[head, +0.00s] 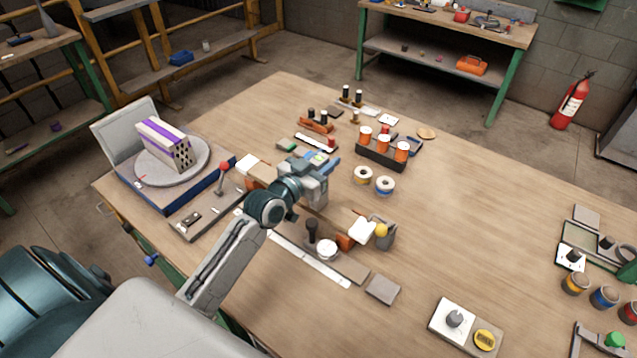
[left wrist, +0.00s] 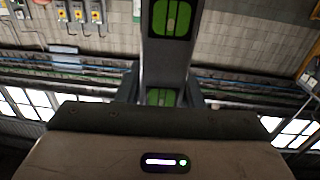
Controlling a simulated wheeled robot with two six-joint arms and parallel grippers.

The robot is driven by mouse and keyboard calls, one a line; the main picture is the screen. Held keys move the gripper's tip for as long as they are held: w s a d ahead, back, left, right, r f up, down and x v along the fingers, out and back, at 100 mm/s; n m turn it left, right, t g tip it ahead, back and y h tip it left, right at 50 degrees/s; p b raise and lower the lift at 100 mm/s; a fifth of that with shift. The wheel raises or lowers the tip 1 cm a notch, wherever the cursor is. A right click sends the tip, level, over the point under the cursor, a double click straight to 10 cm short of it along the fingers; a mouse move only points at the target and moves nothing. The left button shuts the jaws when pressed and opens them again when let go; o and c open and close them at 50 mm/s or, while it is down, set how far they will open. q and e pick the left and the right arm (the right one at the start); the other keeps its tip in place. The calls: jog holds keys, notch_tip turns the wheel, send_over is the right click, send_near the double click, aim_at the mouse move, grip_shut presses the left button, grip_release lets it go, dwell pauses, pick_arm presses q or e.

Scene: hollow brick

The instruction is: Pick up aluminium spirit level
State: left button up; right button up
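The aluminium spirit level (left wrist: 167,62) shows in the left wrist view as a grey bar with green vials. It runs from the top edge down to between my fingers. My left gripper (left wrist: 166,92) has a dark finger on each side of the bar, with no clear gap, so it looks shut on the level. In the head view my left gripper (head: 318,172) is over the middle of the workbench. A small green spot shows at its top, but the level's full outline there is hard to make out. My right gripper is not in view.
The wooden workbench (head: 480,240) has bare room on the right. A perforated brick (head: 163,145) sits on a round turntable (head: 203,157) at left. An orange-topped jar rack (head: 370,156), tape rolls (head: 385,185) and a long pale strip (head: 315,263) lie around the gripper.

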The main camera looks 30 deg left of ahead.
pick_arm(q)
grip_shut()
